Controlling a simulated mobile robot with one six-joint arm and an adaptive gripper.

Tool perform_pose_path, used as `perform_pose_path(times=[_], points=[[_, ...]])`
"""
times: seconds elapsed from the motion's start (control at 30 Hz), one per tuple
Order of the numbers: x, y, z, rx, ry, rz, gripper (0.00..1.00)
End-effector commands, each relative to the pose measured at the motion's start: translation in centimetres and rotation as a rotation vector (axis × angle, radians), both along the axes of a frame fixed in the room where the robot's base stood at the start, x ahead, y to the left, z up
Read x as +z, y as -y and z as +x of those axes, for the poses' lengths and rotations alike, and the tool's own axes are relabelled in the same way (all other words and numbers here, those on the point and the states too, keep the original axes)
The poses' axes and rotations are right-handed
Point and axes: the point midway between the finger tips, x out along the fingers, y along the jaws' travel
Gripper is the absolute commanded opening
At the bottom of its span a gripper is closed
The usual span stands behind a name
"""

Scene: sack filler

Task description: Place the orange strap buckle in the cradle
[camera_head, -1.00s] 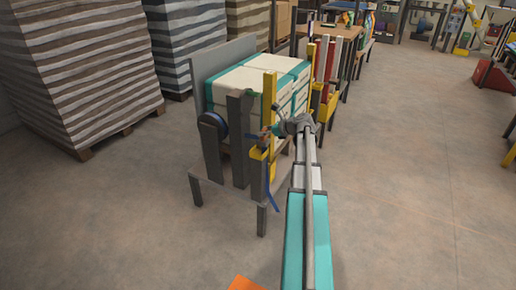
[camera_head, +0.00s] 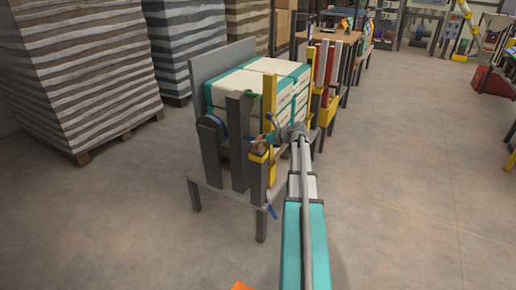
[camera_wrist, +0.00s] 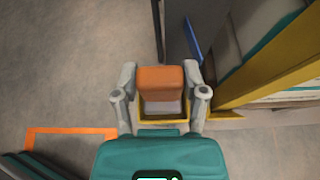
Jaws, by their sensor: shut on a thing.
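The orange strap buckle (camera_wrist: 160,80) is a block between the two fingers of my gripper (camera_wrist: 160,88), which are shut on it. A yellow-rimmed cradle (camera_wrist: 150,119) lies right below the buckle in the wrist view, with a pale grey inside showing. I cannot tell whether the buckle touches it. In the head view my gripper (camera_head: 268,138) is small, beside the yellow post at the front of the grey stand; the buckle is hard to make out there. A blue strap (camera_wrist: 193,42) hangs near the grey post in the wrist view.
The grey stand (camera_head: 222,190) carries upright posts, a yellow post (camera_head: 269,95) and stacked white-and-teal sacks (camera_head: 240,85). Striped pallet stacks (camera_head: 80,75) stand at the left. Open floor lies to the right. An orange floor marking (camera_wrist: 70,131) shows below.

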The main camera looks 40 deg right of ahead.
Motion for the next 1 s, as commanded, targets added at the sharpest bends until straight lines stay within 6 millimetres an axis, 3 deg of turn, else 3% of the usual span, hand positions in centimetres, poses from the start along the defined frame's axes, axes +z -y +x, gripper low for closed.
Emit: perform_pose_path(times=[0.03,0.2,0.8,0.83,1.0], points=[[-0.9,0.0,0.0,0.000,0.000,0.000,0.03],[-1.9,0.0,0.0,0.001,0.001,0.001,0.03],[-2.5,-0.1,0.0,0.002,0.000,0.001,0.03],[-2.3,-0.1,0.0,0.002,0.000,0.001,0.62],[-2.3,-0.1,0.0,0.002,0.000,0.000,0.91]])
